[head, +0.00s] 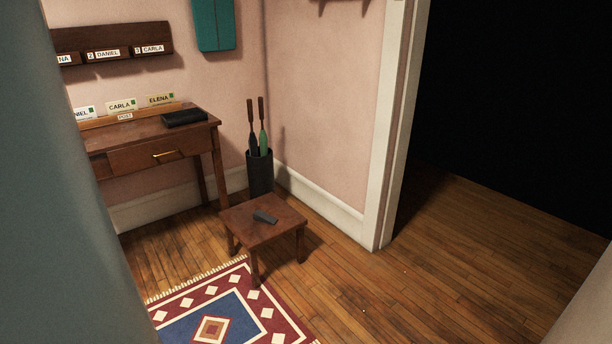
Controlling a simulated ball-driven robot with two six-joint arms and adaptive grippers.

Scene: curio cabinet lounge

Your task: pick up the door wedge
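A small dark grey piece, which looks like the door wedge (265,217), lies on top of a low square wooden stool (246,228) in the middle of the head view. Nothing covers it. Neither of my grippers shows in this view, and nothing is touching the dark piece.
A wooden desk (133,139) with a dark case (184,117) and name cards stands behind left. A black umbrella stand (260,173) is close behind the stool. A patterned rug (268,320) lies in front. A doorway with a white frame (390,130) opens right; wood floor (440,270) there is clear.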

